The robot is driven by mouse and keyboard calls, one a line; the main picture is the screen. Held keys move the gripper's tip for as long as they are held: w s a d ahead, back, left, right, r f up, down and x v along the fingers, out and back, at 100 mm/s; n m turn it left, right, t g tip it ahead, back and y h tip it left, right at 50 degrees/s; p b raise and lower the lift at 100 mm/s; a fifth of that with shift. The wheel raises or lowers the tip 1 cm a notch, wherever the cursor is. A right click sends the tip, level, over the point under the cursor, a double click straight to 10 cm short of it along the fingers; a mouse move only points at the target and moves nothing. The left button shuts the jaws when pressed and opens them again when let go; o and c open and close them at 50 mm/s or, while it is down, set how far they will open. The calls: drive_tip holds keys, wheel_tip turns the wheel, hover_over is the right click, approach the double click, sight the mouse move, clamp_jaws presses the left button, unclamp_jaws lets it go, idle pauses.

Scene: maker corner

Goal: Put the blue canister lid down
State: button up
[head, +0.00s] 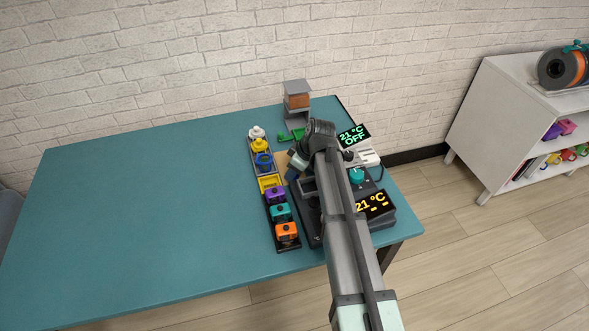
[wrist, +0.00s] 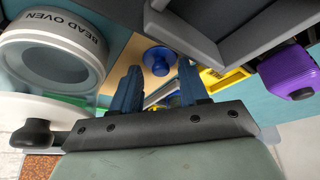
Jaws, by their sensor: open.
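The blue canister lid (wrist: 160,61), a round disc with a knob, appears in the wrist view over a tan board (wrist: 132,58) and seems to lie on it. My gripper (wrist: 159,72) is open, its two dark blue fingers apart. The lid shows between and just beyond the fingertips, with no clear grip on it. In the head view my gripper (head: 291,172) is low beside the canister rack, and the lid is hidden there. A blue canister (head: 263,160) stands in the rack below the yellow one; whether it is open is too small to tell.
White (head: 257,132) and yellow (head: 259,145) canisters share the rack. A yellow tray (head: 269,183) and purple, teal and orange items (head: 287,232) lie nearer. The bead oven (wrist: 52,50) is close on the wrist view's left. The table's left side (head: 150,220) is clear.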

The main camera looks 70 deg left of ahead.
drive_tip(key=shift+r, duration=0.1)
drive_tip(key=v, duration=1.2)
idle(0.4)
